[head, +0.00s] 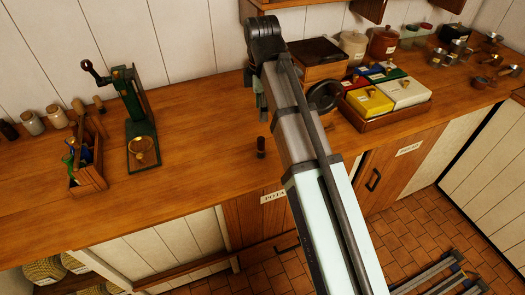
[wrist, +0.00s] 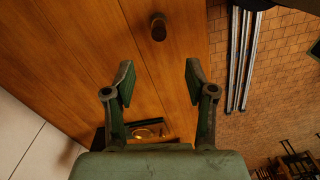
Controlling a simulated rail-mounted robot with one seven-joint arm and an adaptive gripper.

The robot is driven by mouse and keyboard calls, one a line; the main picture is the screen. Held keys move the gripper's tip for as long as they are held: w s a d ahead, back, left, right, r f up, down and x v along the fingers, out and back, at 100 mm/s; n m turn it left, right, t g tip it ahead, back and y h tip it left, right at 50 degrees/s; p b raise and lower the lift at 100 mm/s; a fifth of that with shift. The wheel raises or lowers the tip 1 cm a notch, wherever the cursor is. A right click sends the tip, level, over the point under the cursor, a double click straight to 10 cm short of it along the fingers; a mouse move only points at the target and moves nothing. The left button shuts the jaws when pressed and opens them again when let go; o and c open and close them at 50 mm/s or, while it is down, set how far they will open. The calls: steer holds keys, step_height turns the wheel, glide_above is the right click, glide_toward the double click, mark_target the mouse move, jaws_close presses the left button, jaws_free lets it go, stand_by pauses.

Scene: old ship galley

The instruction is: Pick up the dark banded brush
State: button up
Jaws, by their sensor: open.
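A small dark upright cylinder, which seems to be the dark banded brush (head: 261,147), stands on the wooden counter near its front edge, left of my arm. In the wrist view the dark brush (wrist: 158,27) shows at top centre, beyond the fingertips and roughly in line with the gap between them. Its bands are too small to make out. My gripper (wrist: 158,82) is open, with nothing between its fingers. In the head view my gripper (head: 259,95) is partly hidden by my arm, above the counter and behind the brush.
A green cast device (head: 137,120) with a brass dish stands to the left, beside a wooden tool caddy (head: 90,178). A tray of coloured boxes (head: 385,122) and a dark-lidded box (head: 318,60) are to the right. The counter around the brush is clear.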

mark_target(262, 139)
steer(key=shift+f+p, duration=2)
steer(key=shift+f, duration=5.2)
jaws_close()
